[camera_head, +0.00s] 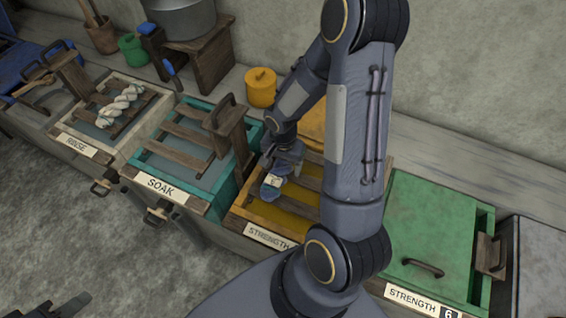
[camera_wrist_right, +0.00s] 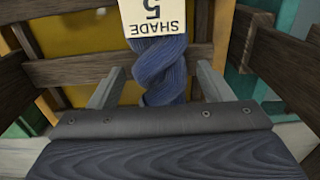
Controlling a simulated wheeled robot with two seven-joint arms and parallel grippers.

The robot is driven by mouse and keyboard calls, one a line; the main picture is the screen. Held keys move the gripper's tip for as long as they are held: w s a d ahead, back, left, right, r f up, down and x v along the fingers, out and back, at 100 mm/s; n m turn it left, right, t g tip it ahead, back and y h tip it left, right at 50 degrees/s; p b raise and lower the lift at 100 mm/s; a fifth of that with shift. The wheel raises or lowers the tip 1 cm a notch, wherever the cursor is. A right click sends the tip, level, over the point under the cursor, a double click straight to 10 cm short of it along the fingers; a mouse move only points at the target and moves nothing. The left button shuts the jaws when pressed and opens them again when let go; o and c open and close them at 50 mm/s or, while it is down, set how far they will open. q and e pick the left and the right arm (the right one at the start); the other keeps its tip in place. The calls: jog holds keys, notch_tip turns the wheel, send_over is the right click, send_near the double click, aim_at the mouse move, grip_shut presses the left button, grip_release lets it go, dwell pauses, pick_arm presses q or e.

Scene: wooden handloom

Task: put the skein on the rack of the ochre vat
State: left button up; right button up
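The skein is blue, twisted, with a white tag reading "SHADE 5" in the right wrist view (camera_wrist_right: 163,72). In the head view the skein (camera_head: 271,187) lies at the wooden bars of the ochre vat (camera_head: 240,215), partly hidden by my arm. My right gripper (camera_head: 284,160) is over the vat. In the right wrist view its two fingers (camera_wrist_right: 160,88) stand apart on either side of the skein, with a gap to it on both sides. A dark part of my left gripper (camera_head: 62,306) shows at the bottom left edge, away from the vats.
The teal soak vat (camera_head: 190,197) with an upright wooden handle is left of the ochre vat. The rinse vat (camera_head: 75,128) further left holds a pale skein (camera_head: 120,105). A green-lidded vat (camera_head: 430,235) is on the right. An ochre jar (camera_head: 261,87) stands behind.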

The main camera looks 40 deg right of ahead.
aim_at(283, 164)
notch_tip(283, 164, up, 12)
jog(key=s+a+r+n+t+y, duration=0.3)
jog(key=s+a+r+n+t, duration=0.2)
jog(key=s+a+r+n, duration=0.5)
jog(key=s+r+n, duration=0.1)
jog(key=s+r, duration=0.1)
jog(key=s, duration=0.1)
jog(key=shift+s+a+t+y+p, duration=0.15)
jog(key=shift+t+y+p, duration=0.15)
jog(key=shift+y+p, duration=0.1)
